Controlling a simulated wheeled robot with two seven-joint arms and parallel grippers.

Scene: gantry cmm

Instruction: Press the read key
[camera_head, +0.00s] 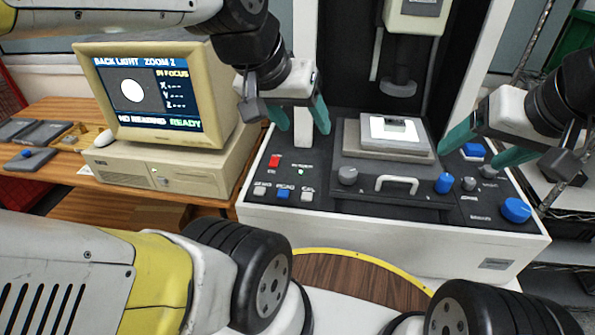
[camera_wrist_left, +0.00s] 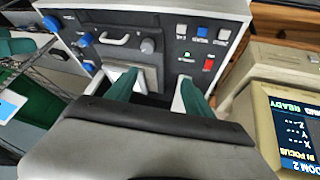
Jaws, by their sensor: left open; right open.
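The read key is a small blue key (camera_head: 283,194) in the row of three keys at the front left of the black machine panel, between two pale keys. It also shows in the left wrist view (camera_wrist_left: 202,32). My left gripper (camera_head: 301,123) is open and empty, its green fingers pointing down above the panel, behind and above the key and apart from it. In the left wrist view its fingers (camera_wrist_left: 160,92) reach toward the panel. My right gripper (camera_head: 484,148) is open and empty above the panel's right side, near the blue knobs.
A red switch (camera_head: 274,161) and a green lamp lie behind the keys. A grey knob (camera_head: 347,175), a handle (camera_head: 397,184) and a stage (camera_head: 385,150) with a white plate stand to the right. The monitor (camera_head: 150,90) at left shows NO READING, READY and IN FOCUS.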

